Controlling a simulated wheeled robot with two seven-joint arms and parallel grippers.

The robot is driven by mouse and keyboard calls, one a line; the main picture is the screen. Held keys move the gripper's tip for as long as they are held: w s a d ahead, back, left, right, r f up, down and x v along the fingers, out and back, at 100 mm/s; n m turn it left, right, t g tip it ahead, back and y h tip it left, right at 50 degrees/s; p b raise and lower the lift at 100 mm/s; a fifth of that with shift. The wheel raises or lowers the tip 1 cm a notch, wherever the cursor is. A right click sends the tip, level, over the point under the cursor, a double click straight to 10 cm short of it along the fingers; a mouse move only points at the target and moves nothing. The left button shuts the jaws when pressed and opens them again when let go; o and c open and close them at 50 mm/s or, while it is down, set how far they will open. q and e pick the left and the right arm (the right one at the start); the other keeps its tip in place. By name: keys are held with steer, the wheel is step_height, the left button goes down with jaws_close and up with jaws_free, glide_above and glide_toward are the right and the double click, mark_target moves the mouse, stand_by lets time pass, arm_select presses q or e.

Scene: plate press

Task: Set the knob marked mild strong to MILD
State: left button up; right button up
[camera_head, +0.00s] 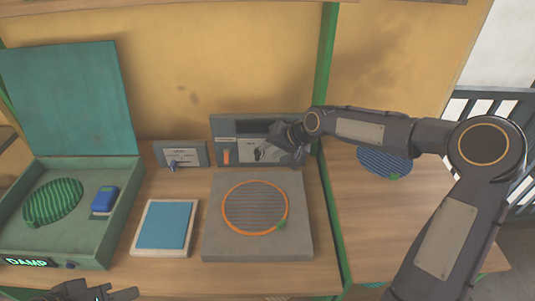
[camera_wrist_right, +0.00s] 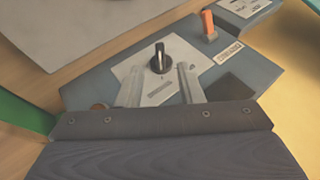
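A black knob (camera_wrist_right: 160,58) with a pale pointer line stands on a white label plate of the grey panel (camera_wrist_right: 85,92) in the right wrist view. The label's words are too small to read. My right gripper (camera_wrist_right: 160,76) is open, its two fingers apart on either side of the knob's near side; I cannot tell if they touch it. In the head view my right gripper (camera_head: 285,150) is in front of the panel (camera_head: 260,125) and hides the knob. My left gripper (camera_head: 110,294) shows partly at the bottom left, apart from the panel; its fingers are unclear.
An orange lever (camera_head: 226,157) stands on the same panel, left of my right gripper. A smaller panel (camera_head: 200,148) with a blue knob (camera_head: 172,166) is farther left. A grey press plate (camera_head: 300,245), a blue pad (camera_head: 165,225) and an open green case (camera_head: 125,215) fill the front.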

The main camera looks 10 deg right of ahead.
mark_target(262, 155)
steer(key=x, duration=0.5)
steer(key=shift+w+a+f, duration=0.1)
jaws_close()
